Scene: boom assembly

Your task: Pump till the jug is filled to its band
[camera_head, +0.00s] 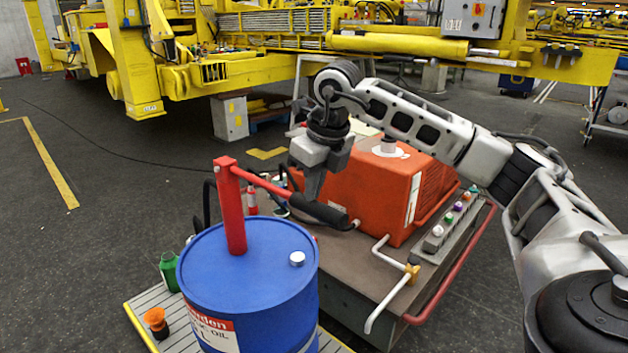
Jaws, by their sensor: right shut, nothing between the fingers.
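A red hand pump (235,215) stands on top of a blue oil drum (250,265). Its red lever (262,183) slopes down to the right and ends in a black grip (322,212). My right gripper (313,192) points down at the lever's black grip, with its fingers shut and nothing held. Its tips overlap the near end of the grip, and I cannot tell whether they touch it. My left gripper is not in view. I cannot make out a jug with a band; a green container (170,271) stands left of the drum, partly hidden by it.
An orange power unit (400,195) sits on a cart (345,255) right of the drum, with a white pipe (385,305) and a row of coloured knobs (455,215). An orange-black item (156,322) lies on the slatted platform (145,310). Open floor lies left.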

